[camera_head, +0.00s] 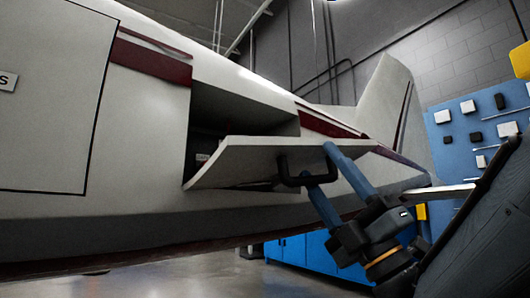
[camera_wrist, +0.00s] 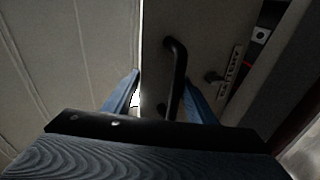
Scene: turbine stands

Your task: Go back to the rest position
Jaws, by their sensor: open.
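My gripper (camera_head: 320,165) is open, with its two blue fingers at the black handle (camera_head: 293,177) of the hatch door. The door (camera_head: 235,160) is a pale panel on the side of the white aircraft body (camera_head: 60,215). It stands open, swung outward and down from a dark compartment (camera_head: 225,115). In the wrist view the handle (camera_wrist: 175,80) lies between the two fingers (camera_wrist: 160,100). I cannot tell whether either finger touches it. A label reading "BATTERY" (camera_wrist: 229,72) shows beside the handle.
A blue panel with several small boxes (camera_head: 480,125) is on the wall at right. Blue cabinets (camera_head: 300,250) stand below and behind the aircraft. Grey floor (camera_head: 190,280) is bare at the bottom. The aircraft's tail fin (camera_head: 385,95) rises behind my arm.

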